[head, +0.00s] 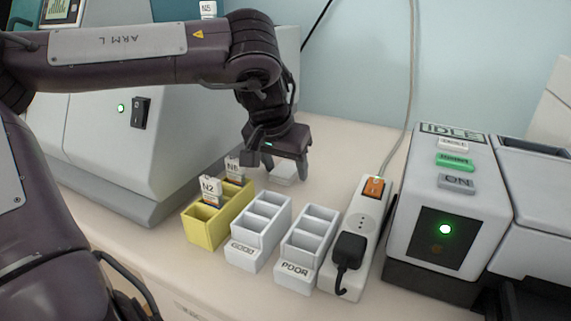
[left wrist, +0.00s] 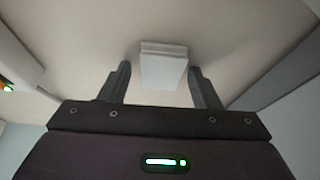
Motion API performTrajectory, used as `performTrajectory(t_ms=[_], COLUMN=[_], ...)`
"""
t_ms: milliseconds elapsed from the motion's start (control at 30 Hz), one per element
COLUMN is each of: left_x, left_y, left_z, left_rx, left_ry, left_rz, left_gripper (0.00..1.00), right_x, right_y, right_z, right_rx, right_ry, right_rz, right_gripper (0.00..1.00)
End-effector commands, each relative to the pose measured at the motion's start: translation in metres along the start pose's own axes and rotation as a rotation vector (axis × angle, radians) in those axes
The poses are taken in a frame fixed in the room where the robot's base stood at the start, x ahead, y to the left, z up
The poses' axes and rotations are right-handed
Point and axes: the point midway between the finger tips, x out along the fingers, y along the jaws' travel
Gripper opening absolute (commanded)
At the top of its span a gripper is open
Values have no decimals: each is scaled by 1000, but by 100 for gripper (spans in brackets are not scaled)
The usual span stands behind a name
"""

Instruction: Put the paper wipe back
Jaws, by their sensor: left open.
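The paper wipe (left wrist: 163,68) is a white, flat block-like stack on the pale bench in the left wrist view. It lies between the two open fingers of my left gripper (left wrist: 160,88), with a gap on each side. In the head view the white wipe (head: 284,172) shows beneath and partly behind my left gripper (head: 282,170), which points down behind the slide racks. The left gripper is open and holds nothing. I cannot tell how far its fingertips are above the bench. My right gripper is not in view.
A yellow rack (head: 221,228) with slides labelled N2 and another, a white GOOD rack (head: 243,254) and a white POOR rack (head: 295,275) stand in front. A power strip (head: 343,277) and a machine marked IDLE (head: 479,202) are to the right. A grey machine (head: 160,150) stands left.

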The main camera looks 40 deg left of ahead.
Motion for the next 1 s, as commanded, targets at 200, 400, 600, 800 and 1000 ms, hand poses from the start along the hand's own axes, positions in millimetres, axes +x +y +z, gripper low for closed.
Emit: performTrajectory(t_ms=[200, 400, 600, 800, 1000], left_x=[-9, -49, -76, -83, -83], left_y=[-2, 0, 0, 1, 1], left_z=[4, 3, 3, 3, 3], left_rx=[-2, -1, -1, -1, -1], left_ry=[-24, -13, -11, -11, -10], left_rz=[-6, -4, -4, -3, -3], left_gripper=[60, 60, 60, 60, 60], right_x=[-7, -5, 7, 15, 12], right_y=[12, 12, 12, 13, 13], right_z=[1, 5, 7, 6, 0], right_rx=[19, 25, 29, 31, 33], right_ry=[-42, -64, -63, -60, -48], right_rz=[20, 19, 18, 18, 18], right_gripper=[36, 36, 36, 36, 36])
